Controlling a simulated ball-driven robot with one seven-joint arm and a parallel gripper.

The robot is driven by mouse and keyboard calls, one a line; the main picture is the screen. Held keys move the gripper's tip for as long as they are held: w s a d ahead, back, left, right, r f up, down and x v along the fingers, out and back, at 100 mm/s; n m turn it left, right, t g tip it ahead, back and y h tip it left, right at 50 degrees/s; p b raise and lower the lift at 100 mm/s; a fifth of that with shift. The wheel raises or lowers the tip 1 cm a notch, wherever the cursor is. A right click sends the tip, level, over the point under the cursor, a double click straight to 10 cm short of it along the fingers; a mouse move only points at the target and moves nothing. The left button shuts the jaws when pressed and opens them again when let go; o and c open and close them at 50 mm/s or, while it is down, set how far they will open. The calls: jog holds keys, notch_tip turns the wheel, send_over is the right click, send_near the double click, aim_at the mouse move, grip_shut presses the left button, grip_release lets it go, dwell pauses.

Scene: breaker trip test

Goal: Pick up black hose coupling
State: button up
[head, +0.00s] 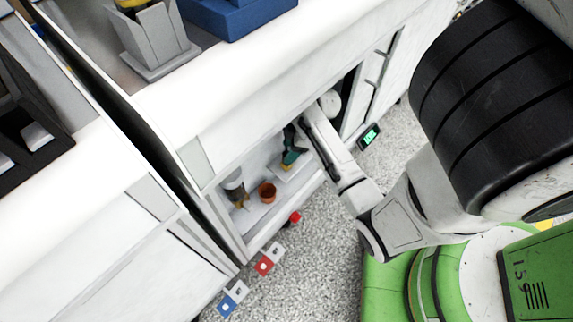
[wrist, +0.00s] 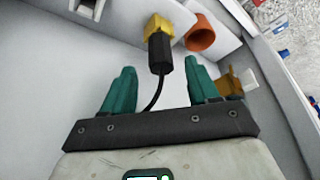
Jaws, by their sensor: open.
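The black hose coupling (wrist: 160,55) shows in the wrist view as a dark cylinder with a thin black line curving from its near end. Its far end meets a yellow block (wrist: 158,27); I cannot tell how they join. My gripper (wrist: 161,72) has two teal fingers, spread apart, one on each side of the coupling with visible gaps. The coupling's near part lies between the fingertips in the picture; its depth relative to them is unclear. In the head view my gripper (head: 291,150) reaches inside an open white cabinet bay, and the coupling cannot be made out there.
An orange-brown cup (wrist: 201,36) lies close right of the coupling; it also shows in the head view (head: 267,192). A gold-coloured part (wrist: 231,83) is right of the right finger. The cabinet (head: 240,95) encloses the arm's end. Speckled floor lies outside.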

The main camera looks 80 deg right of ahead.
jog(key=b+x, duration=0.1)
jog(key=x, duration=0.2)
jog(key=shift+s+a+f, duration=0.1)
jog(key=shift+f, duration=0.05)
grip_shut()
dwell(0.4)
